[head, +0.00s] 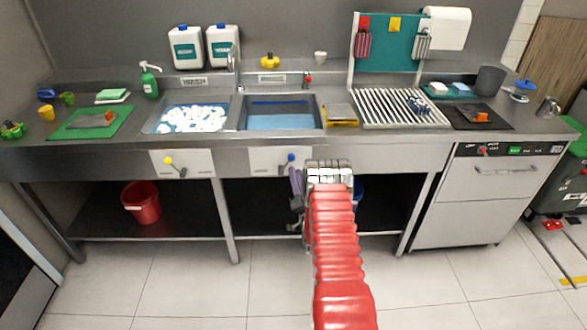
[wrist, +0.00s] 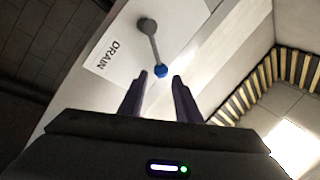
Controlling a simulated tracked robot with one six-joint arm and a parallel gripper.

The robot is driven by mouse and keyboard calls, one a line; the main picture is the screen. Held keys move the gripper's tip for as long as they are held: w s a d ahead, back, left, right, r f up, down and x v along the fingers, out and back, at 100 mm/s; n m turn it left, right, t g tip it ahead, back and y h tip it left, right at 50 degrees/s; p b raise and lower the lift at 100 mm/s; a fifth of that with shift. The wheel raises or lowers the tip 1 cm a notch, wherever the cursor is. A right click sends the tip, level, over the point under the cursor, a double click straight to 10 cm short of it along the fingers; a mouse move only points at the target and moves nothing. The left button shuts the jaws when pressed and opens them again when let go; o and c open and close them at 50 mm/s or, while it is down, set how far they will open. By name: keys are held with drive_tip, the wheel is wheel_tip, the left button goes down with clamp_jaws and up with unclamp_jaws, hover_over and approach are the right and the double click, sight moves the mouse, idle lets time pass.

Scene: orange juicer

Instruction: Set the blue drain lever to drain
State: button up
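The blue drain lever (head: 291,157) is on a white panel (head: 262,163) under the right sink basin. In the wrist view it is a grey rod running from a round pivot to a blue knob (wrist: 160,71). The printed word DRAIN (wrist: 104,56) is left of the rod, and the knob stands apart from it. My gripper (wrist: 159,79) is open, with its two purple fingers on either side of the knob's near edge. I cannot tell whether either finger touches it. In the head view my gripper (head: 296,184) is just below the lever, partly hidden by my wrist.
A similar yellow lever (head: 168,160) is on another panel under the left basin. The counter's front edge (head: 240,143) runs above both panels. A red bucket (head: 141,203) stands on the lower shelf, and a blue one (head: 359,193) is partly hidden behind my arm.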

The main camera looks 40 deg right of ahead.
drive_tip(key=v, duration=0.7)
drive_tip(key=shift+s, duration=0.3)
drive_tip(key=shift+a+f, duration=0.1)
drive_tip(key=shift+f, duration=0.05)
